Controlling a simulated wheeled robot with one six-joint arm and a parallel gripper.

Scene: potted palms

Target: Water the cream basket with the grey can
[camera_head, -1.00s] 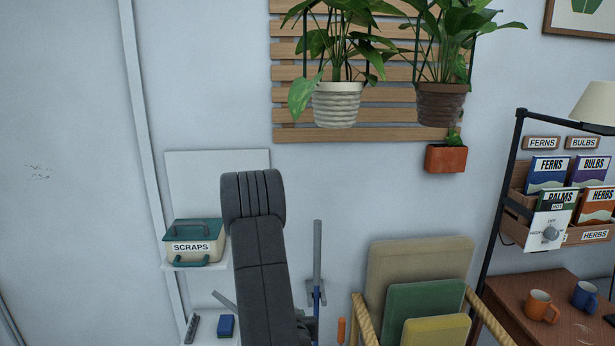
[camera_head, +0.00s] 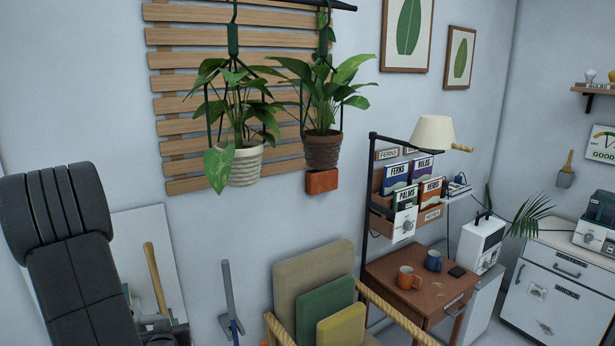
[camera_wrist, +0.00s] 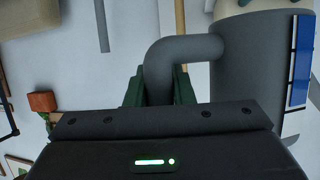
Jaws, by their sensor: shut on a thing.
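The cream basket (camera_head: 245,166) is a ribbed cream pot with a leafy plant, hanging before a slatted wooden wall panel in the head view. The grey can (camera_wrist: 250,75) is at the right of the wrist view, with a blue and white label on its side. My gripper (camera_wrist: 160,88) is shut on the can's curved grey handle; its dark green fingers lie around it. In the head view the gripper and can are out of sight; only my dark arm shows at lower left. The can's spout is not clearly visible.
A brown basket (camera_head: 322,152) hangs right of the cream one, with a small terracotta pot (camera_head: 322,181) below. A wooden chair with cushions (camera_head: 318,300) stands in front. A table (camera_head: 425,290) holds two mugs. The wall left of the panel is bare.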

